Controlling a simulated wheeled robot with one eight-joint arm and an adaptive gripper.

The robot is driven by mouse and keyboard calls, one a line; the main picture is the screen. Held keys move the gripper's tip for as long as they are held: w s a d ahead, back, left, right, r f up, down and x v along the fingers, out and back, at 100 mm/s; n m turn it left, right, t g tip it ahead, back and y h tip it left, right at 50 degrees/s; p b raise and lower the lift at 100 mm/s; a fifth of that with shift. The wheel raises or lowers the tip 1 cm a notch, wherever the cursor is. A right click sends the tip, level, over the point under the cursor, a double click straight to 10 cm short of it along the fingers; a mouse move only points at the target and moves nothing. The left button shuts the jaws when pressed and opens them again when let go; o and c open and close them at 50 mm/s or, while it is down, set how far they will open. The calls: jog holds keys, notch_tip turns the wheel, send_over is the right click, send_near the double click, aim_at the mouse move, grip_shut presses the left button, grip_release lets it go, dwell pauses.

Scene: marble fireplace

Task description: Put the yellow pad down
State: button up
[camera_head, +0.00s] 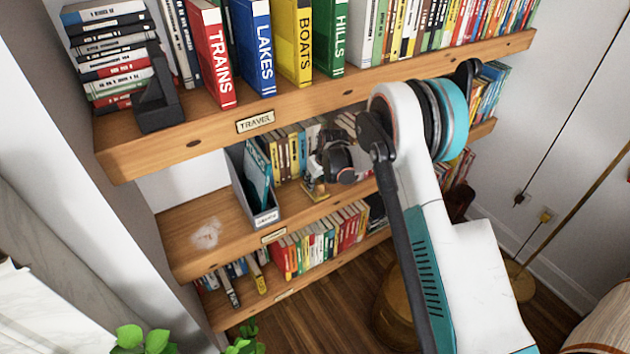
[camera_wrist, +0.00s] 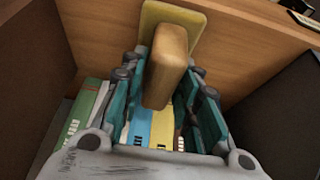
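The yellow pad (camera_wrist: 158,24) has a tan wooden handle block (camera_wrist: 168,65). In the wrist view its handle stands between the teal fingers of my gripper (camera_wrist: 166,75), which look closed on it from both sides. In the head view, my gripper (camera_head: 322,172) is at the middle shelf, and a small part of the yellow pad (camera_head: 314,190) shows below it, close to the shelf surface. I cannot tell whether the pad touches the shelf. My arm hides part of this area.
A grey file box (camera_head: 262,217) stands left of my gripper on the middle shelf (camera_head: 190,255). A pale dusty smudge (camera_head: 207,233) marks the bare board at its left. Books stand behind my gripper. The upper shelf (camera_head: 300,105) overhangs close above.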

jog(key=shift+o, duration=0.6)
jog(key=shift+r, duration=0.15)
jog(key=shift+d+r+p, duration=0.1)
jog(key=shift+r+p, duration=0.2)
jog(key=shift+r, duration=0.1)
jog(key=p+v, duration=0.3)
jog(key=v, duration=0.8)
jog(key=shift+r, duration=0.2)
jog(key=s+d+r+m+t, duration=0.1)
jog(key=s+d+r, duration=0.35)
jog(key=r, duration=0.25)
jog(key=s+d+r+m+h, duration=0.1)
jog(key=s+d+r, duration=0.2)
jog(key=s+r, duration=0.35)
jog(key=s+d+r+m+t, duration=0.1)
jog(key=s+d+r, duration=0.3)
jog(key=r, duration=0.4)
jog(key=s+d+r+m, duration=0.1)
jog(key=s+d, duration=0.2)
jog(key=s, duration=0.5)
jog(key=s+d+r+m+t+h, duration=0.1)
jog(key=s+d, duration=0.2)
jog(key=s, duration=0.6)
jog(key=s+d+r+m, duration=0.1)
jog(key=s+d, duration=0.2)
jog(key=s, duration=0.5)
jog(key=shift+s+m+h, duration=0.15)
jog(key=shift+m+h, duration=0.15)
jog(key=shift+m, duration=0.1)
